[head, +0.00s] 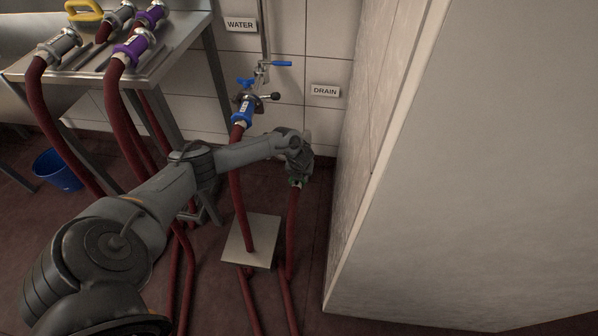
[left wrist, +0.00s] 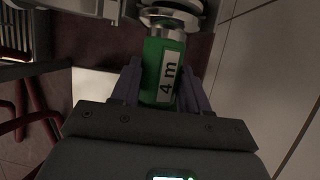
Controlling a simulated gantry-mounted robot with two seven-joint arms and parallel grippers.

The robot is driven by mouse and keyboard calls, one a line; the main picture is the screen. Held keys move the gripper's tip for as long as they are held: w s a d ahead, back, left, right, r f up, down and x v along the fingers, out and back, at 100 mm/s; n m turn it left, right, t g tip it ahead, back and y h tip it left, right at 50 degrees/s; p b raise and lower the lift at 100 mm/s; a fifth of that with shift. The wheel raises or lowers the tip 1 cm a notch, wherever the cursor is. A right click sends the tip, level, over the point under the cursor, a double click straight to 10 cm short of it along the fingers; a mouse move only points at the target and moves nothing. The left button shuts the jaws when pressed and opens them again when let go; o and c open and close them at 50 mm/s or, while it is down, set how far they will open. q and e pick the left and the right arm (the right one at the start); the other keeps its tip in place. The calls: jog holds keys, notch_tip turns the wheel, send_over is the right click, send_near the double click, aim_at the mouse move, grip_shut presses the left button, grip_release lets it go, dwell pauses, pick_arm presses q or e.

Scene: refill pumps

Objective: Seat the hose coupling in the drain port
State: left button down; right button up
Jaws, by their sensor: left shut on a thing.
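My left gripper (head: 298,170) is low by the tiled wall, below the DRAIN sign (head: 325,90). In the left wrist view its two fingers (left wrist: 160,92) are shut on a green hose coupling (left wrist: 155,55) with a "4 m" label. In the head view, only a sliver of green (head: 297,182) shows under the gripper, with a dark red hose (head: 292,235) hanging below. In the left wrist view, round metal parts (left wrist: 172,14) sit at the coupling's far end. I cannot tell whether the coupling is seated. My gripper and arm hide the drain port in the head view. My right gripper is not in view.
A blue coupling (head: 243,108) hangs at the tap under the WATER sign (head: 240,24), close left of my gripper. Its hose runs down through a pale plate (head: 250,240). A steel table (head: 180,60) holds grey and purple couplings. A pale wall (head: 450,180) bounds the right.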

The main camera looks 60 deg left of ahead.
pick_arm(q)
jog(key=shift+f, duration=0.1)
jog(key=shift+c, duration=2.4)
grip_release()
jog(key=p+v, duration=0.7)
jog(key=v, duration=0.2)
jog(key=shift+r, duration=0.35)
jog(key=shift+s+d+r+p, duration=0.15)
jog(key=shift+d+r+p, duration=0.15)
jog(key=shift+r, duration=0.2)
jog(key=shift+s, duration=0.1)
